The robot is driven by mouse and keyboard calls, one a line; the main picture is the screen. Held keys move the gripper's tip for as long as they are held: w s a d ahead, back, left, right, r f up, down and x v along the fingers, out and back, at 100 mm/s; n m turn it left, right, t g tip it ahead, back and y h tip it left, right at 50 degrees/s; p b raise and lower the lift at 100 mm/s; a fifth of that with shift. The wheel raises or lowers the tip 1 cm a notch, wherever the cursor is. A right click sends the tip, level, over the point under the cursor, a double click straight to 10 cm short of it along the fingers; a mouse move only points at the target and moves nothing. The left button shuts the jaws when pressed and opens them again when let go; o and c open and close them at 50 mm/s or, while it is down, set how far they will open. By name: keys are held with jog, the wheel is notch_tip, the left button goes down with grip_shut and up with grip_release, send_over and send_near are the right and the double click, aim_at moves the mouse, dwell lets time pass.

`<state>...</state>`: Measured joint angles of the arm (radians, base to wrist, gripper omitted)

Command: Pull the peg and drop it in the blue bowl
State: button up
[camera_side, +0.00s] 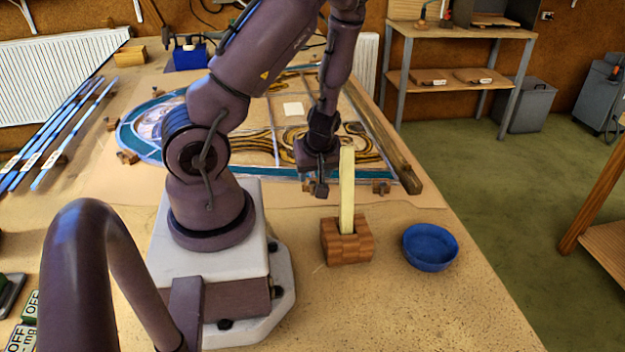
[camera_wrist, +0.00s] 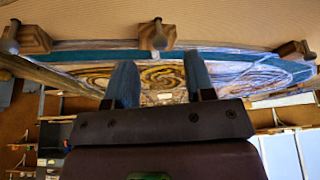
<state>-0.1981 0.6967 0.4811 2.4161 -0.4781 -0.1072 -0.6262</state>
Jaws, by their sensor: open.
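The peg (camera_side: 347,190) is a pale, flat wooden stick. It stands upright in a reddish-brown wooden block (camera_side: 347,247) on the bench. The blue bowl (camera_side: 430,246) sits just right of the block and looks empty. My gripper (camera_side: 321,184) is left of the peg's upper part in the side view, apparently clear of it. The wrist view shows my gripper (camera_wrist: 160,82) open, with two blue-grey fingers apart and nothing between them. The peg, block and bowl do not show in the wrist view.
A leaded glass panel (camera_side: 165,118) lies behind the block, with small wooden blocks around its edge; it also fills the wrist view's upper part (camera_wrist: 240,72). Blue strips (camera_side: 62,130) lie at the left. The bench's right edge runs past the bowl.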

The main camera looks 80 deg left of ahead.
aim_at(312, 181)
jog(key=shift+x, duration=2.2)
grip_shut()
jog(key=c, duration=0.8)
grip_release()
grip_shut()
jog(key=shift+r, duration=0.1)
jog(key=shift+r, duration=1.5)
